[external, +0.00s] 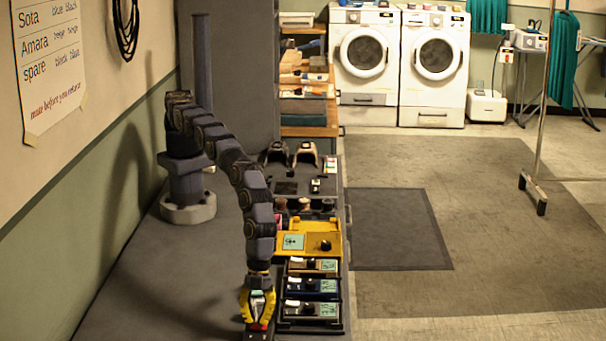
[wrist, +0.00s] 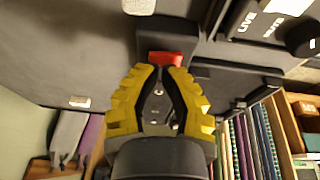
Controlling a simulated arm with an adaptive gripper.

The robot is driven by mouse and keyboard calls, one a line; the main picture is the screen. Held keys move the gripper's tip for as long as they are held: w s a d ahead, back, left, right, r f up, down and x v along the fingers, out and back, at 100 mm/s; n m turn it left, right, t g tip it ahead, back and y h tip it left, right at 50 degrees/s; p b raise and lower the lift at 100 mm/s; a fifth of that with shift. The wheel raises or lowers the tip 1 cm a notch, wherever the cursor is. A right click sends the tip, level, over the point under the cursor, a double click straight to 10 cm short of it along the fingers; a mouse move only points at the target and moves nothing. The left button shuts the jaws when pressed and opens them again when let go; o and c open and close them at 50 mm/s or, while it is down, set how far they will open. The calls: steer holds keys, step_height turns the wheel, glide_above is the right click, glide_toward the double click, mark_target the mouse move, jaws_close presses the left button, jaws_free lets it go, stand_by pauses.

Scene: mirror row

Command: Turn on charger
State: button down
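My gripper (external: 257,305) points down at the near end of the dark bench. Its yellow fingers (wrist: 161,72) are drawn together at the tips, with nothing seen held between them. Just beyond the tips is a red switch-like part (wrist: 172,58) on a dark block (wrist: 152,38); it also shows below the gripper in the external view (external: 257,328). I cannot tell whether the tips touch it, or which position it is in. No label on the block is readable, so I cannot confirm that it is the charger.
Right of my gripper stands a dark rack with several boxes (external: 312,310) and a yellow tray (external: 292,252) behind them. A panel marked "LIVE" and "MUTE" (wrist: 262,28) with a black knob (wrist: 301,40) is nearby. The bench left of my gripper (external: 160,290) is clear.

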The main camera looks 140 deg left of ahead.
steer(key=shift+s+d+f+t+y, duration=0.1)
steer(key=shift+s+f+t+y, duration=0.05)
steer(key=shift+f+t+y, duration=0.3)
stand_by(0.3)
steer(key=shift+w+a, duration=0.6)
steer(key=shift+a, duration=0.1)
steer(key=shift+r, duration=0.1)
steer(key=r, duration=0.5)
steer(key=shift+w+a, duration=0.1)
steer(key=shift+w, duration=0.1)
steer(key=v, duration=0.9)
steer(key=shift+a, duration=0.25)
